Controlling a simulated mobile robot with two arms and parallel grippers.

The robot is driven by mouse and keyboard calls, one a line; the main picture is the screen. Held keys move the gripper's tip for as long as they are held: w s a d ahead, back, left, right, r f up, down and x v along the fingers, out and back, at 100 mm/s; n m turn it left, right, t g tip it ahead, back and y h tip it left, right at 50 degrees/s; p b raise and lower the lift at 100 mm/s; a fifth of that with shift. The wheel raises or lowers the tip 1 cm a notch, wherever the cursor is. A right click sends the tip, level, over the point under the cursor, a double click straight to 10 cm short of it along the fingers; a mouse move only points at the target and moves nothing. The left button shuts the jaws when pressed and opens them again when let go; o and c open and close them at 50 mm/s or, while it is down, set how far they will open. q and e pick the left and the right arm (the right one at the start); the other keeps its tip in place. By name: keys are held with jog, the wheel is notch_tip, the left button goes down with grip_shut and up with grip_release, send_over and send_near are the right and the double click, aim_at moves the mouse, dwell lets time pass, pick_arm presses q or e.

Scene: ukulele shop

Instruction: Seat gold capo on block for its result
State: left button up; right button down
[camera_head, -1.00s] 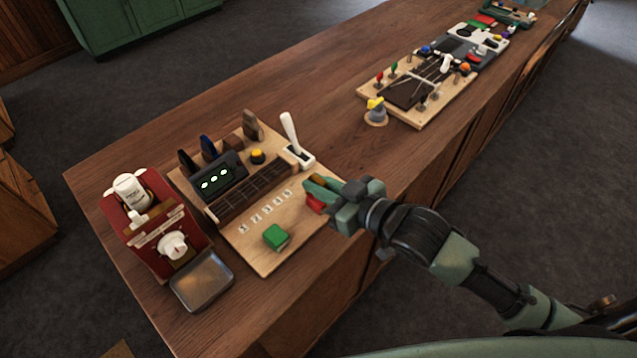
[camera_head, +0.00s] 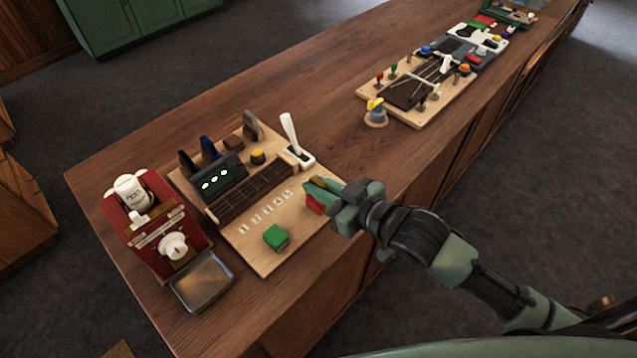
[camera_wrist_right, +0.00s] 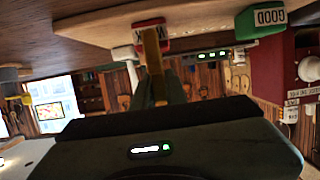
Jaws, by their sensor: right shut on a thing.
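My right gripper (camera_head: 322,191) is shut on the gold capo (camera_wrist_right: 152,50), which shows as a gold bar between the fingers in the right wrist view. In the head view the fingers mostly hide it. The red block (camera_head: 314,206) sits at the right end of the wooden board, just under the fingertips. In the wrist view the capo's end overlaps the red block (camera_wrist_right: 150,25); I cannot tell whether they touch. The green block (camera_head: 275,237), marked GOOD, stands at the board's front. My left gripper is not in view.
The board (camera_head: 262,262) carries a fretted neck (camera_head: 250,190), a display with green lights (camera_head: 216,180), a white lever (camera_head: 292,135) and several dark, blue and grey capos. A red dispenser (camera_head: 155,240) and metal tray (camera_head: 203,281) stand left.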

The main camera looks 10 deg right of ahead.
dwell(0.7)
jog(key=shift+p, duration=0.35)
jog(key=shift+f+b, duration=0.35)
jog(key=shift+f, duration=0.25)
jog(key=c, duration=1.7)
grip_release()
jog(key=p+v, duration=0.5)
jog(key=v, duration=0.6)
jog(key=shift+r+p, duration=0.1)
jog(key=shift+p, duration=0.3)
